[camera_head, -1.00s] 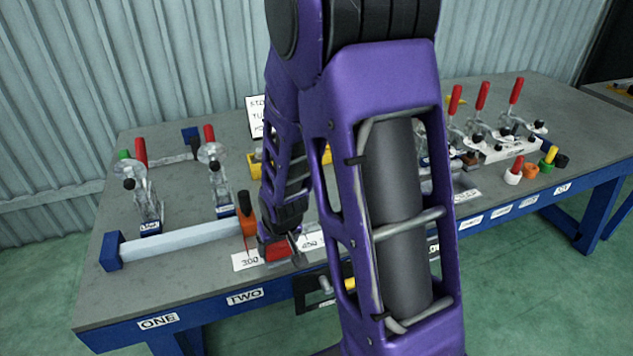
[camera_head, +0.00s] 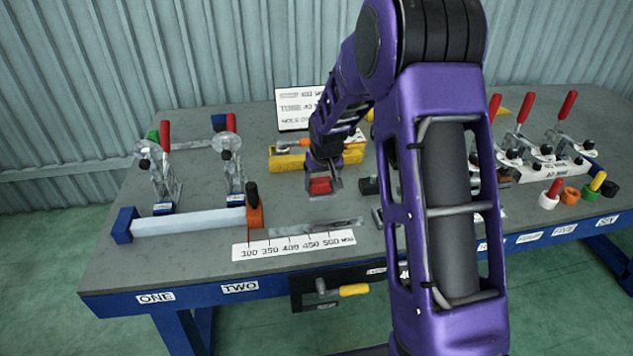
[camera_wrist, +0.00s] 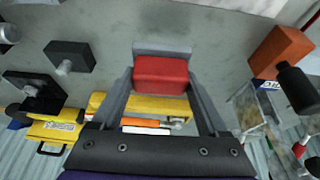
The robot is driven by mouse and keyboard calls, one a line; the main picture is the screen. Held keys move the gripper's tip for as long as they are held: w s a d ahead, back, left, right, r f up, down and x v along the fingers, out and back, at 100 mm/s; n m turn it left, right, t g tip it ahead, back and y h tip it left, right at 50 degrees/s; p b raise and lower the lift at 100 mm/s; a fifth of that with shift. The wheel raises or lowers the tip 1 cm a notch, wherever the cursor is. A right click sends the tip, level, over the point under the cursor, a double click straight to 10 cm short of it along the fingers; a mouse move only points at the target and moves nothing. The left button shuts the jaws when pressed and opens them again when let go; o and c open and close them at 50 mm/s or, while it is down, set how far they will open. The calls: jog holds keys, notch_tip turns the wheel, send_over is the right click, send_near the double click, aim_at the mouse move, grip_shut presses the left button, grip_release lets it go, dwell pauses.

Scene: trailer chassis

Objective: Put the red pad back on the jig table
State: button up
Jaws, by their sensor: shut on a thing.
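The red pad (camera_head: 320,186) is a small red block held between the fingertips of my gripper (camera_head: 322,184), over the middle of the grey jig table (camera_head: 200,268). The wrist view shows the same red pad (camera_wrist: 160,75) between the two grey fingers of my gripper (camera_wrist: 161,78). My gripper is shut on it. The pad is at or close above the tabletop; I cannot tell whether it touches. The yellow block lies just behind my gripper in the head view.
A white scale strip (camera_head: 290,245) lies along the table's front. An orange stop (camera_head: 254,212) on a white bar stands to the left. A yellow block (camera_head: 290,160) is behind. Toggle clamps (camera_head: 232,170) stand at left and right.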

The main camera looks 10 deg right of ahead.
jog(key=w+r, duration=0.5)
jog(key=w, duration=0.7)
jog(key=shift+d+f+b, duration=0.15)
jog(key=shift+f+b, duration=0.3)
jog(key=shift+f, duration=4.65)
jog(key=o, duration=1.5)
jog(key=shift+s+r, duration=0.1)
jog(key=shift+r, duration=0.45)
jog(key=v, duration=1.1)
jog(key=shift+s+d+p, duration=0.1)
jog(key=shift+p, duration=0.3)
